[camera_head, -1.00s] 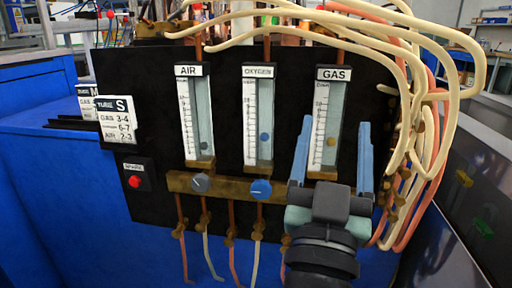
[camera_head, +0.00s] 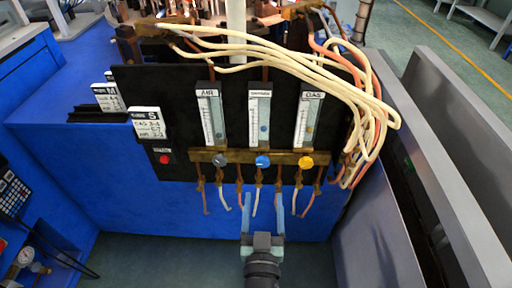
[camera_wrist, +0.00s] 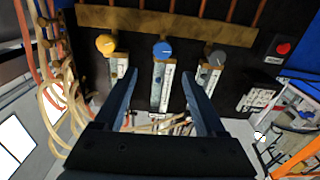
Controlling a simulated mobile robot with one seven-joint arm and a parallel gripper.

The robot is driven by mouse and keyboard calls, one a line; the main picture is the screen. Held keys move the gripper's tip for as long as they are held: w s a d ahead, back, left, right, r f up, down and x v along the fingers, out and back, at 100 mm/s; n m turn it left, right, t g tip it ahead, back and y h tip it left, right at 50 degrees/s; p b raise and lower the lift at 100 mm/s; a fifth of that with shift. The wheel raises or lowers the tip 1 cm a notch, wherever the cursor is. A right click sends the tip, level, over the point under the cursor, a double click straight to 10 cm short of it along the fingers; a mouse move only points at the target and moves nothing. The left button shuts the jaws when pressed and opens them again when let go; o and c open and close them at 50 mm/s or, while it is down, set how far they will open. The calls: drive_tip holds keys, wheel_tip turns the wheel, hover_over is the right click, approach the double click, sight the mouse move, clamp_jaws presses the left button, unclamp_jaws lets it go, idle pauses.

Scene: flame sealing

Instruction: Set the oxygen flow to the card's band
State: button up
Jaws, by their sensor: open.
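The blue oxygen knob (camera_head: 262,161) is the middle one on the brass bar, below the oxygen tube (camera_head: 259,115). A small blue float shows low in that tube; its exact reading is too small to tell. The white card S (camera_head: 147,123) stands at the panel's left and lists gas 3-4, a middle line 6-7 and air 2-3. My gripper (camera_head: 262,203) is open and empty, below the oxygen knob and apart from it. In the upside-down wrist view the blue knob (camera_wrist: 162,50) shows beyond and between the open fingertips (camera_wrist: 160,78).
The grey air knob (camera_head: 219,160) and yellow gas knob (camera_head: 306,162) flank the blue one. Copper and pale pipes hang below the bar. Looped hoses (camera_head: 375,130) crowd the panel's right side. A red button (camera_head: 165,159) is at lower left. Floor in front is clear.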

sight(263, 165)
drive_tip(key=w+b, duration=0.1)
drive_tip(key=w, duration=0.2)
drive_tip(key=w+b, duration=0.2)
drive_tip(key=w, duration=0.2)
drive_tip(key=w+b, duration=0.1)
drive_tip(key=w, duration=0.3)
drive_tip(key=shift+w+a+f, duration=0.1)
drive_tip(key=shift+a+f, duration=0.1)
drive_tip(key=shift+f, duration=0.15)
drive_tip(key=shift+w+r+b, duration=0.1)
drive_tip(key=shift+w+b, duration=0.25)
drive_tip(key=shift+w, duration=0.3)
clamp_jaws()
